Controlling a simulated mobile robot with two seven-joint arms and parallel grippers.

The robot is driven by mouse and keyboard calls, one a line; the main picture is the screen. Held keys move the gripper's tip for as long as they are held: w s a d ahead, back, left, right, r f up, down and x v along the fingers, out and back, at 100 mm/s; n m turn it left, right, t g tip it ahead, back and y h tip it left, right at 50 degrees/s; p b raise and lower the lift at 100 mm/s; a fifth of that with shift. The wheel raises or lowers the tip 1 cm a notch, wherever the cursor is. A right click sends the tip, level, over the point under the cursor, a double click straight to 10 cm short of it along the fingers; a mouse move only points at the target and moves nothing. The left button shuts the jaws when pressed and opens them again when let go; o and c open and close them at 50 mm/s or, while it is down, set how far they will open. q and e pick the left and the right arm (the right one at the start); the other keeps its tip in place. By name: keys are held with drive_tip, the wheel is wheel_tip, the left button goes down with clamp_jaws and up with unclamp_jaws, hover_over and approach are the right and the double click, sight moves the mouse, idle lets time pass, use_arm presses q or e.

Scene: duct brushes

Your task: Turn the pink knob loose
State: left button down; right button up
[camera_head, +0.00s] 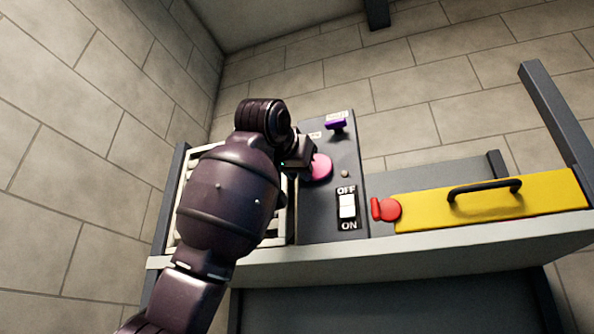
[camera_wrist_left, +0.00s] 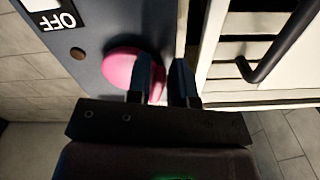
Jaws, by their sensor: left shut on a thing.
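The pink knob (camera_head: 321,167) is on the upright grey control panel (camera_head: 318,222), beside my left gripper (camera_head: 303,165). In the left wrist view the knob (camera_wrist_left: 120,68) shows as a round pink disc, partly covered by one dark finger of the gripper (camera_wrist_left: 162,75). A bit of pink also shows between the two fingers. The fingers are shut on the knob with a gap between them; their exact contact is partly hidden. My right gripper is in neither view.
The panel also carries a white OFF/ON rocker switch (camera_head: 347,206) and a purple knob (camera_head: 337,127). To the right are a red knob (camera_head: 389,209) and a yellow panel (camera_head: 430,212) with a black handle (camera_head: 485,190). A pale slatted frame (camera_wrist_left: 238,70) stands close beside the fingers.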

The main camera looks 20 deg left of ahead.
use_arm(q)
drive_tip(key=shift+d+n, duration=0.15)
drive_tip(key=shift+n, duration=0.45)
drive_tip(key=shift+d+n, duration=0.1)
drive_tip(key=shift+n, duration=0.4)
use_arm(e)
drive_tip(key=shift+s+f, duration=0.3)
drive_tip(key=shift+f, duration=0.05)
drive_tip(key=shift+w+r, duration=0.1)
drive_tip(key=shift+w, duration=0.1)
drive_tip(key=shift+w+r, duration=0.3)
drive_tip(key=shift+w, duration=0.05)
use_arm(q)
drive_tip(key=c, duration=1.1)
unclamp_jaws()
drive_tip(key=shift+c, duration=0.2)
drive_tip(key=s+b, duration=0.2)
drive_tip(key=s, duration=0.9)
drive_tip(key=shift+a+b, duration=0.2)
drive_tip(key=shift+b, duration=0.1)
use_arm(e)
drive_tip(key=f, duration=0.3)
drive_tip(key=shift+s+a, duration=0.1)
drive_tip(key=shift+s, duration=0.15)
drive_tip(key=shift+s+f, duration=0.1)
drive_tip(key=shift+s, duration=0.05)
